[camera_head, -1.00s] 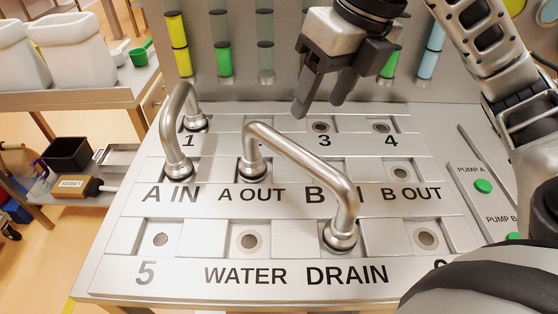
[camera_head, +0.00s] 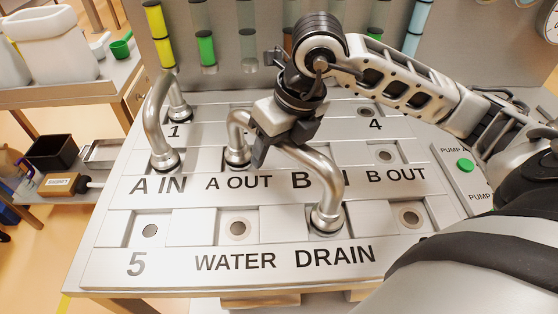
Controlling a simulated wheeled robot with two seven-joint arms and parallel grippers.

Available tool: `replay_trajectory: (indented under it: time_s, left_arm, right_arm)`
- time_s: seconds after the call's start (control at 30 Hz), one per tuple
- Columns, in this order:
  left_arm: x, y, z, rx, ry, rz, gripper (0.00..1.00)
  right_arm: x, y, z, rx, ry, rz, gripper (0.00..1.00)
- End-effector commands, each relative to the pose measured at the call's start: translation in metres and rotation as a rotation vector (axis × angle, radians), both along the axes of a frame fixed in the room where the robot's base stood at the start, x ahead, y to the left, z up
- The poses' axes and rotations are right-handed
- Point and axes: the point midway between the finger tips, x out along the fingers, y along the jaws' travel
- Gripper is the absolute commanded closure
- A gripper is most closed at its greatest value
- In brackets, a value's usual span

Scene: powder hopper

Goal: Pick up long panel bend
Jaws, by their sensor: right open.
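The long panel bend (camera_head: 325,178) is a shiny metal pipe. Its left foot stands at the A OUT port and its right foot at the port above DRAIN. My right gripper (camera_head: 281,146) is at the middle of its top run, with open jaws. One dark finger is on the near left side of the pipe and the other on its far right side. I cannot tell whether either finger touches it. The gripper hides part of the top run. My left gripper is not in view.
A shorter metal bend (camera_head: 154,121) joins ports 1 and A IN at left. The panel (camera_head: 190,228) has several empty ports in front and at right. A green pump button (camera_head: 465,166) is at right. A side bench with white containers (camera_head: 58,45) stands at far left.

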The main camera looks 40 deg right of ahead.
Motion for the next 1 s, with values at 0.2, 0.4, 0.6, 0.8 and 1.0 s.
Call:
replay_trajectory:
  time_s: [0.2,0.4,0.6,0.8,1.0]
  left_arm:
    - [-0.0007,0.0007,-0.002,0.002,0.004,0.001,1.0]
    - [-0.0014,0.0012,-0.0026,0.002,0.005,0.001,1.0]
    - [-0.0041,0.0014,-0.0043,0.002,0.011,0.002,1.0]
    - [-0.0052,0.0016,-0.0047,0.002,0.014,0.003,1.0]
    - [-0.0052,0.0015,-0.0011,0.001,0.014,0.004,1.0]
  right_arm:
    - [0.0011,0.0006,-0.0035,0.0,-0.002,0.001,0.45]
    - [0.001,0.0007,-0.0032,0.0,-0.002,0.0,0.84]
    - [0.001,0.0006,-0.0031,0.0,-0.001,-0.001,1.0]
    - [0.0016,0.0004,-0.0017,0.001,-0.006,-0.002,1.0]
    - [0.0018,0.0002,0.0033,0.001,-0.007,-0.003,1.0]
